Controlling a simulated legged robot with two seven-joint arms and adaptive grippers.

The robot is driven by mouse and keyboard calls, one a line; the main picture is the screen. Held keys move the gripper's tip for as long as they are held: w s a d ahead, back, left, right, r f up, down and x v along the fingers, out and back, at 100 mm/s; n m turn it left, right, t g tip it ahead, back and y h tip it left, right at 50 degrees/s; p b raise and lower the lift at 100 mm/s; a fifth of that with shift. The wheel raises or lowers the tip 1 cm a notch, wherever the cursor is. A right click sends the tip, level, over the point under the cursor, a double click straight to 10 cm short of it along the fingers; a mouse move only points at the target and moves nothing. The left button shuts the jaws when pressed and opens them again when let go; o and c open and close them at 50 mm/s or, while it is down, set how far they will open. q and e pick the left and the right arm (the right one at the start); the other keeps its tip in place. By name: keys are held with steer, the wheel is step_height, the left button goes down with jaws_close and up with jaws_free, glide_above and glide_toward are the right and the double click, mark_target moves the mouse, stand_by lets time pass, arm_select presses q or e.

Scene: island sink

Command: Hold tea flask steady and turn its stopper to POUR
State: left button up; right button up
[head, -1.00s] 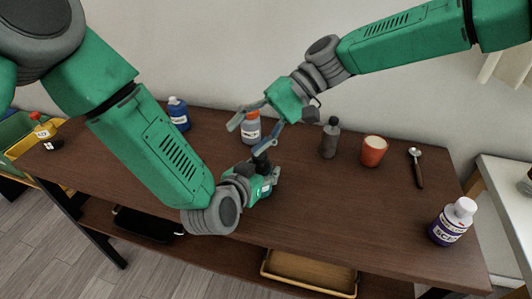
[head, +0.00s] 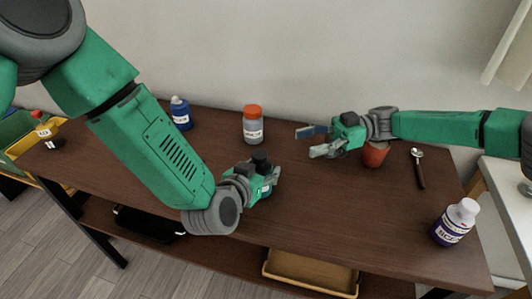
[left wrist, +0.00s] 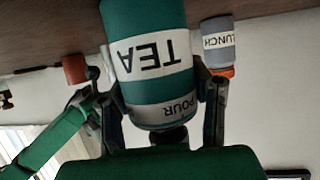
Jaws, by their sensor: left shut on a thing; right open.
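The tea flask (left wrist: 145,45) is green with a white TEA band and a grey collar reading POUR; it appears upside down in the left wrist view. Its black stopper (head: 260,160) points up in the head view and shows partly in the left wrist view (left wrist: 170,138). My left gripper (head: 258,180) is shut on the flask, with one finger on each side of it. Which mark the stopper lines up with cannot be told. My right gripper (head: 306,143) is open and empty, to the right of the flask and apart from it.
An orange-lidded LUNCH jar (head: 253,127) and a blue bottle (head: 180,114) stand behind. An orange cup (head: 376,155) is partly hidden by my right arm. A spoon (head: 419,170) and a white-capped purple bottle (head: 455,222) are at right. The front middle of the table is clear.

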mark_target(266, 154)
steer(key=shift+n, duration=0.5)
steer(key=x, duration=1)
steer(key=shift+s+a+f, duration=0.15)
steer(key=shift+s+a, duration=0.1)
steer(key=shift+a, duration=0.05)
steer(key=shift+d, duration=0.1)
jaws_close()
